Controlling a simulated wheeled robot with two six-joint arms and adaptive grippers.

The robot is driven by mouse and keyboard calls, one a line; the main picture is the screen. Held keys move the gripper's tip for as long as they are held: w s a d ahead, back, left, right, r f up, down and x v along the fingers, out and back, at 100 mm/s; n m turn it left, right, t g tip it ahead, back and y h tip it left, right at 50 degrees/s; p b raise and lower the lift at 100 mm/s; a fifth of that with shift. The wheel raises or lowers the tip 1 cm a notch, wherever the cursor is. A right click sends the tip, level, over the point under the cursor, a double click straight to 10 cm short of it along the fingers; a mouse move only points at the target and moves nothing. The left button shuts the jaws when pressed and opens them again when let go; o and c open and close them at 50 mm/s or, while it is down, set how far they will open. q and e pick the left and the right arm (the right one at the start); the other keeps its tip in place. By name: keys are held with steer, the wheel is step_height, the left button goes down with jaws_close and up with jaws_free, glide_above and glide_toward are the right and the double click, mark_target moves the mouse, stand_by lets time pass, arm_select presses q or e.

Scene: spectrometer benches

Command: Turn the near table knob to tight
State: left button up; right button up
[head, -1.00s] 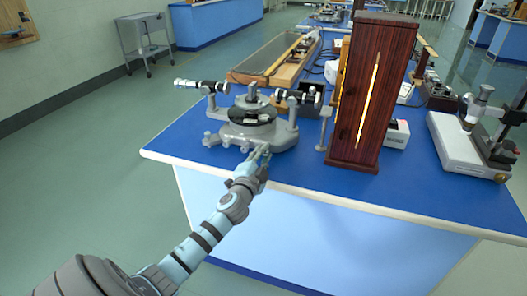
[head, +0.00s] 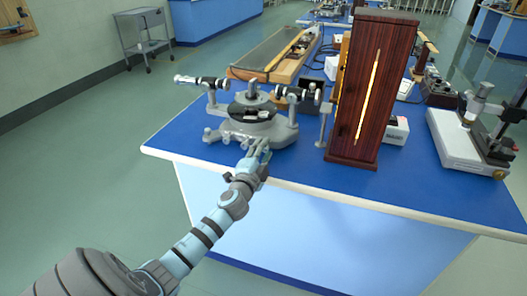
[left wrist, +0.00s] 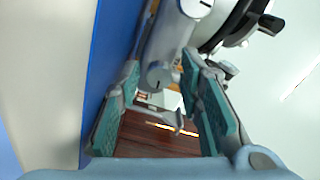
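The grey spectrometer (head: 279,134), with its dark round table (head: 240,109) and two telescope-like tubes, stands at the near left corner of the blue bench. My left gripper (head: 258,147) is at its near side, low by the base. In the left wrist view the two teal-padded fingers (left wrist: 161,65) are apart. A grey cylindrical knob with a marked end face (left wrist: 159,75) shows between the fingertips; I cannot tell whether either finger touches it. A second grey knob with a slot mark (left wrist: 196,7) shows above it. My right gripper is not in view.
A tall dark red wooden box with a glowing slit (head: 370,90) stands right of the spectrometer. A white-based instrument (head: 465,145) is farther right.

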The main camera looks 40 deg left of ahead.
arm_select(q)
steer(key=v, duration=0.8)
stand_by(0.4)
